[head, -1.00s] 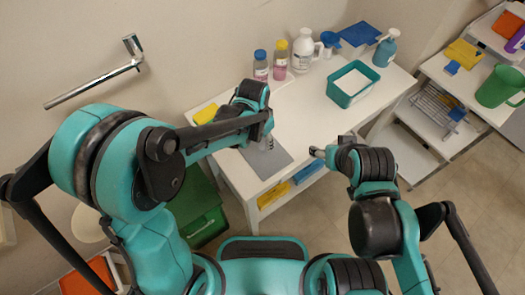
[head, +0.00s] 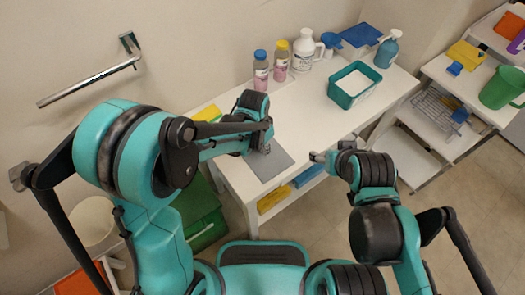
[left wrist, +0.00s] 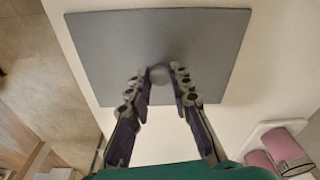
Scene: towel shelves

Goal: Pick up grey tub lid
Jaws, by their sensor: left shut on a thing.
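The grey tub lid (head: 270,165) is a flat grey rectangle at the near left of the white table. In the left wrist view the lid (left wrist: 118,45) fills the top middle, with a small round grey knob (left wrist: 160,73) near its near edge. My left gripper (left wrist: 160,78) has its fingertips on either side of that knob and is shut on it. In the head view my left gripper (head: 262,148) is over the lid and hides part of it. My right gripper (head: 318,157) is off the table's front edge; its fingers are too small to read.
The white table (head: 300,120) holds a teal tub (head: 345,98), pink bottles (head: 261,75), a white jug (head: 303,52) and a blue pump bottle (head: 387,50) along the back. A yellow item (head: 207,114) lies at the left. The table's middle is clear.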

